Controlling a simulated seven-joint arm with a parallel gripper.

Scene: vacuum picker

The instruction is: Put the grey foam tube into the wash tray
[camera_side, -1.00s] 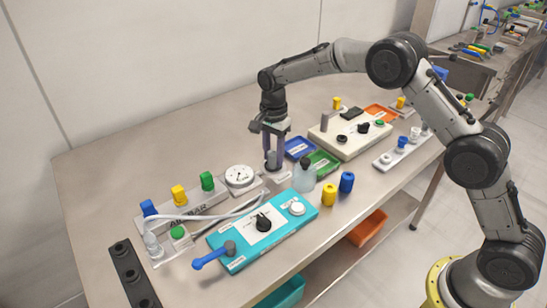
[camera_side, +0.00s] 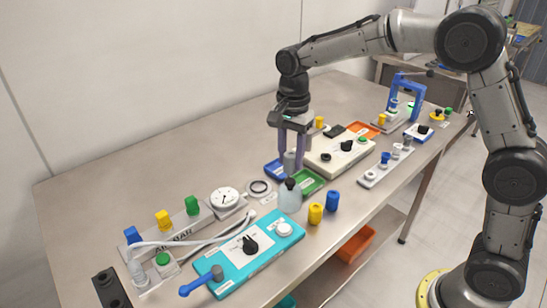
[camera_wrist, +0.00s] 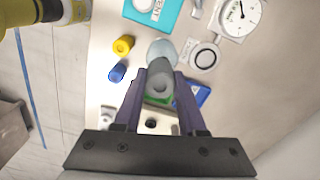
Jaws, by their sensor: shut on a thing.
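My gripper (camera_side: 292,160) is shut on the grey foam tube (camera_side: 289,162), which hangs upright between the fingers. The tube also shows in the wrist view (camera_wrist: 160,80), seen end-on with a hole in its top. In the side view they are in front of the blue tray (camera_side: 273,170) and the green tray (camera_side: 314,182); the height above them is hard to tell. An orange tray (camera_side: 363,130) lies farther back. I cannot read which tray is the wash tray.
A round ring plate (camera_side: 260,188), a dial gauge (camera_side: 225,198), a teal panel (camera_side: 262,252) and a cream panel (camera_side: 335,157) surround the trays.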

